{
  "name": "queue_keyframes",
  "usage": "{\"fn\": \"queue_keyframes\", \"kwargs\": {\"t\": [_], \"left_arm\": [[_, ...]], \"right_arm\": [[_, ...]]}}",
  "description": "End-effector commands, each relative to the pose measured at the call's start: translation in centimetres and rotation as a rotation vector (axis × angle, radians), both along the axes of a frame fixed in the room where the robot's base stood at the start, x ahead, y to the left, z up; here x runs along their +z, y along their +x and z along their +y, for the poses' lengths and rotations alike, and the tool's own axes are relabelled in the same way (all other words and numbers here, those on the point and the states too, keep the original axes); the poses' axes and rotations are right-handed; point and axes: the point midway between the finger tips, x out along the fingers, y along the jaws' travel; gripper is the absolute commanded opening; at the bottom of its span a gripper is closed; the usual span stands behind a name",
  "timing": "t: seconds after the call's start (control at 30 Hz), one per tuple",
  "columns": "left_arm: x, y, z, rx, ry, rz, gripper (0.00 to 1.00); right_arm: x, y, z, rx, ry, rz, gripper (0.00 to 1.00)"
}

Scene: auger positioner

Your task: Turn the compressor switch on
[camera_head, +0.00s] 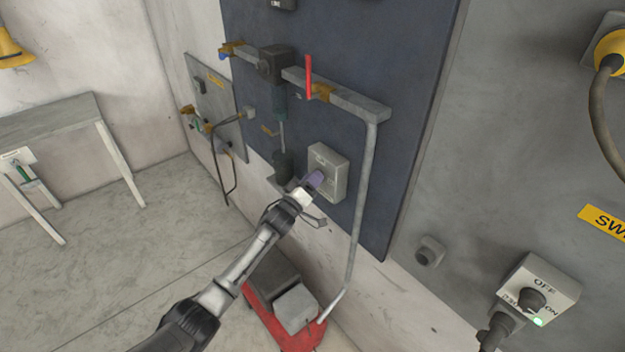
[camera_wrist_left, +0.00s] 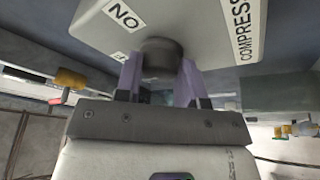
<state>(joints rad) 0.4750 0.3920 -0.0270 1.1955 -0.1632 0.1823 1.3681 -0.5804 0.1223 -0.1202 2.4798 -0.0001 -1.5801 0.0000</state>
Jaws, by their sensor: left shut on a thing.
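The compressor switch is a light grey box (camera_head: 336,168) on the dark blue wall panel. In the left wrist view the box (camera_wrist_left: 190,22) shows upside down, with "NO" (ON) and "COMPRESS..." labels. Its dark round knob (camera_wrist_left: 162,55) sits between the two purple fingers of my left gripper (camera_wrist_left: 158,80), which is shut on it. In the head view my left gripper (camera_head: 313,182) covers the knob, so its setting is hidden there. My right gripper is not in view.
A grey pipe (camera_head: 370,150) with a red lever (camera_head: 308,76) runs above and right of the box. A red cart (camera_head: 285,325) stands on the floor below. Another switch box (camera_head: 547,284) marked OFF and ON, with a green light, is at lower right.

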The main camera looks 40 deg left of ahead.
Motion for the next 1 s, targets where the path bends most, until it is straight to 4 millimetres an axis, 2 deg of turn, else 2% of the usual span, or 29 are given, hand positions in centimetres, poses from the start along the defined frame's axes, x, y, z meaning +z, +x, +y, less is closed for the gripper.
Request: {"fn": "queue_keyframes", "kwargs": {"t": [0.37,1.0], "left_arm": [[0.0,0.0,0.0,-0.002,0.102,-0.026,0.13],[0.0,0.1,0.1,-0.002,0.673,-0.154,0.12]], "right_arm": [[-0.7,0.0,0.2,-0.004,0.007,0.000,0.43],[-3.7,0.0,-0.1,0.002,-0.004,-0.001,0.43]]}}
